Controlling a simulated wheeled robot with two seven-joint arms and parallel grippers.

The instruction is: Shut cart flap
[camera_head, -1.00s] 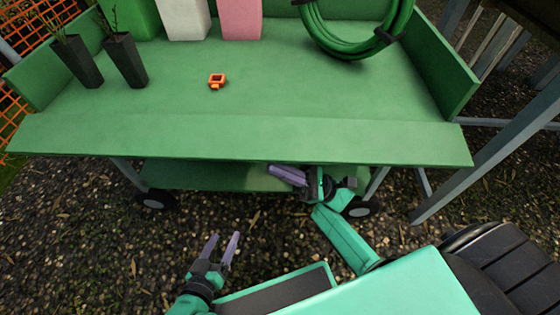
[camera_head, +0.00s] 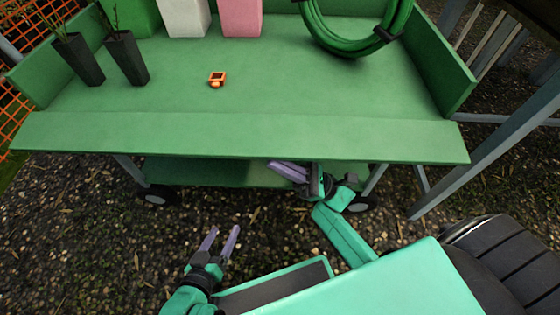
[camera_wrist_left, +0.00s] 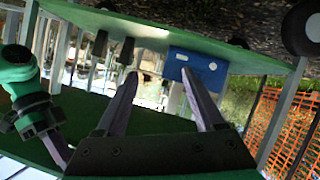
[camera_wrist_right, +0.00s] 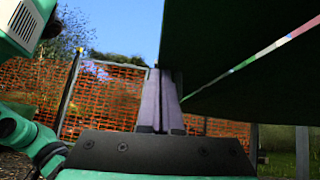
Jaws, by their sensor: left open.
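The green cart (camera_head: 250,90) stands in front of me. Its long front flap (camera_head: 240,135) is lowered, sticking out towards me from the deck edge nearly level with the deck. My right gripper (camera_head: 274,167) is below the flap's front edge, its fingertips partly hidden under it. Its fingers are together and look empty in the right wrist view (camera_wrist_right: 160,75), beside a dark panel; contact cannot be told. My left gripper (camera_head: 222,233) is open and empty, in front of the cart and lower, apart from the flap.
Dark pots (camera_head: 80,60), a white box (camera_head: 185,18), a pink box (camera_head: 241,18), a coiled green hose (camera_head: 352,50) and a small orange item (camera_head: 216,79) are on the deck, clear of the flap. A grey post (camera_head: 490,150) stands right. A lower shelf (camera_head: 200,172) lies beneath.

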